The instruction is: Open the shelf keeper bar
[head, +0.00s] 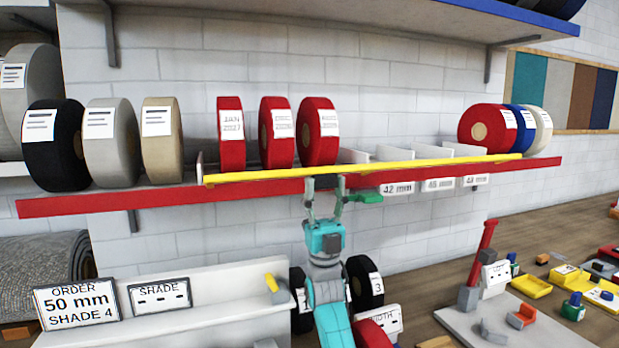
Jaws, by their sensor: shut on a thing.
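The keeper bar (265,174) is a long yellow rod running across the front of the red-edged shelf, in front of the tape reels. Its left end meets a small upright bracket at the shelf's left part, and its right end lies near the right-hand reels. A green tab (368,197) shows just below the bar, right of my gripper. My gripper (325,184) points up at the bar's middle from below, its fingers around the green tab's left part. The exact contact is partly hidden by the fingers.
The shelf (120,202) bears red reels (317,132), white dividers and several reels at both ends. Width labels (397,188) hang under its front edge. Below, a ledge with order signs (78,305) stands left, and a cluttered worktop (470,325) right.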

